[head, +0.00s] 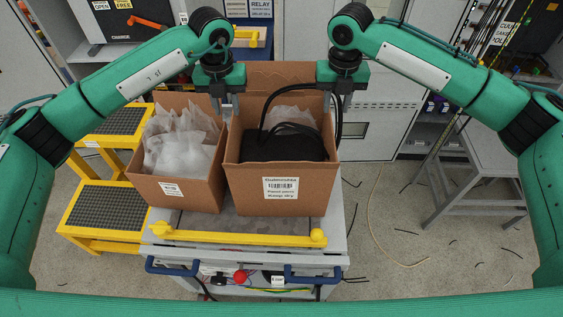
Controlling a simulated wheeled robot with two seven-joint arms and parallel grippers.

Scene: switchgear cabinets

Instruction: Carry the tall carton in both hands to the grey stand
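The tall carton (280,205) is an open brown box with a white label. It stands upright on a wheeled cart (330,240) and holds black cable and clear plastic wrap. My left gripper (228,106) points down at its rear left rim, and my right gripper (337,104) points down at its rear right rim. Both show a gap between their fingers; whether they touch the carton's walls is unclear. The grey stand (490,150), a bare-topped table with legs, is at the right, apart from the cart.
A second carton (178,192) with plastic wrap stands close on the left of the tall one. A yellow bar (240,236) runs along the cart's front edge. Yellow steps (95,205) are at the left. Loose cable scraps lie on the floor between cart and stand.

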